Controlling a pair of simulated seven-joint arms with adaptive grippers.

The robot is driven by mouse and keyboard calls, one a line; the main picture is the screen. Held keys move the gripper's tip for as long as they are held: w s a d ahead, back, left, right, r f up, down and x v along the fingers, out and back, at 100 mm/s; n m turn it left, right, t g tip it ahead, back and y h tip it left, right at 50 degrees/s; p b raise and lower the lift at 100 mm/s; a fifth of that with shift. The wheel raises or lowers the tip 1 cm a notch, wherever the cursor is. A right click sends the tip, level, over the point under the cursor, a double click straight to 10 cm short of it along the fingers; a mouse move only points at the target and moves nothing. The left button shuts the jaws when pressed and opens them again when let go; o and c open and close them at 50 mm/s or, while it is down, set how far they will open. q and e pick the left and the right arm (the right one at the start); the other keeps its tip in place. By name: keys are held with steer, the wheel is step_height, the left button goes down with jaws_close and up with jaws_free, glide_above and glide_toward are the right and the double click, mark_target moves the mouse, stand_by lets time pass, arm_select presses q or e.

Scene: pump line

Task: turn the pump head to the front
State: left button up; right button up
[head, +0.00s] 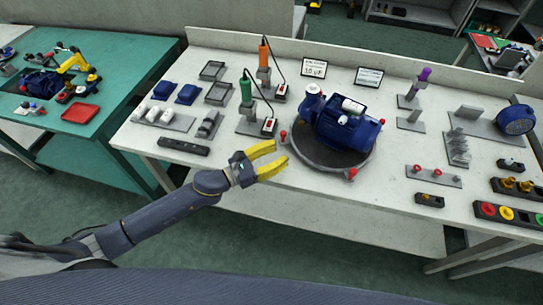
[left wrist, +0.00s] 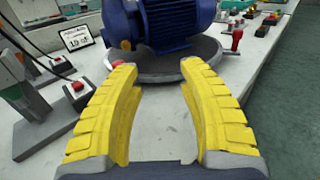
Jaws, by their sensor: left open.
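A blue pump (head: 346,122) with a white box on top sits on a dark round turntable (head: 318,156) in the middle of the white table. A blue and white rounded part (head: 313,98) is at its left end. Red knobs stick out at the turntable's rim, one at the front right (head: 351,174). My left gripper (head: 270,158), with yellow fingers, is open and empty at the table's front edge, left of the turntable. In the left wrist view, the pump (left wrist: 175,22) and turntable (left wrist: 165,66) lie ahead, beyond the open fingers (left wrist: 160,80). My right gripper is not in view.
Green-handled (head: 246,90) and orange-handled (head: 263,55) tools stand left of the pump. Grey trays (head: 218,94) and blue parts lie further left. The table's front middle is mostly clear.

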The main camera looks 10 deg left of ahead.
arm_select(q)
steer(key=shift+v, duration=1)
steer(key=shift+o, duration=0.2)
